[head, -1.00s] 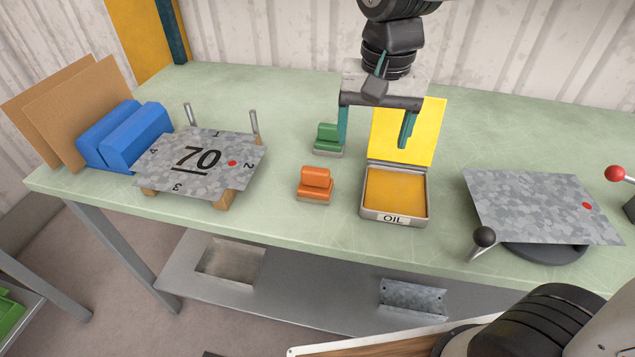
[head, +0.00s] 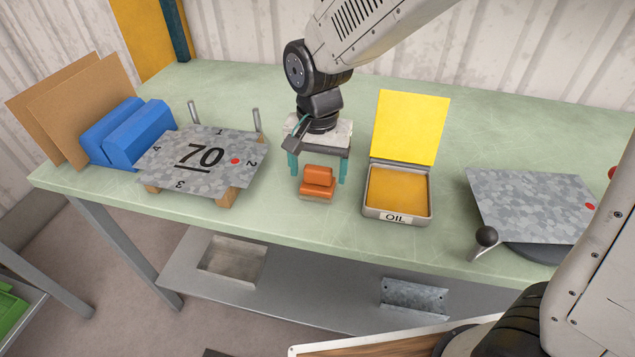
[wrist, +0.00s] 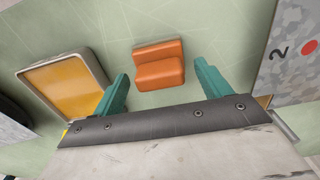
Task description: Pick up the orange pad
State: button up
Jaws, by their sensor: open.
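In the wrist view my gripper (wrist: 163,80) shows the pad not touched by either finger.
The open oil tin (head: 398,219) with its yellow lid (head: 411,127) raised stands close right of the pad. The metal plate marked 70 (head: 215,165) lies on wooden blocks to the left. Another metal plate (head: 525,200) is at the right. The bench in front of the pad is clear.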

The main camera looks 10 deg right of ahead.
aim_at(319, 169)
jog(key=shift+f, duration=0.15)
jog(key=c, duration=1.1)
jog(key=shift+r, duration=0.5)
jog(key=r, duration=0.2)
jog(key=shift+s+d+r, duration=0.1)
jog(key=shift+s+r, duration=0.1)
jog(key=shift+r, duration=0.2)
jog(key=s+d, duration=0.2)
jog(key=s, duration=0.2)
jog(key=s+d+r, duration=0.1)
jog(key=s+d, duration=0.1)
jog(key=s, duration=0.3)
jog(key=s+d, duration=0.2)
jog(key=s, duration=0.3)
jog(key=shift+s+r, duration=0.15)
jog(key=shift+s, duration=0.05)
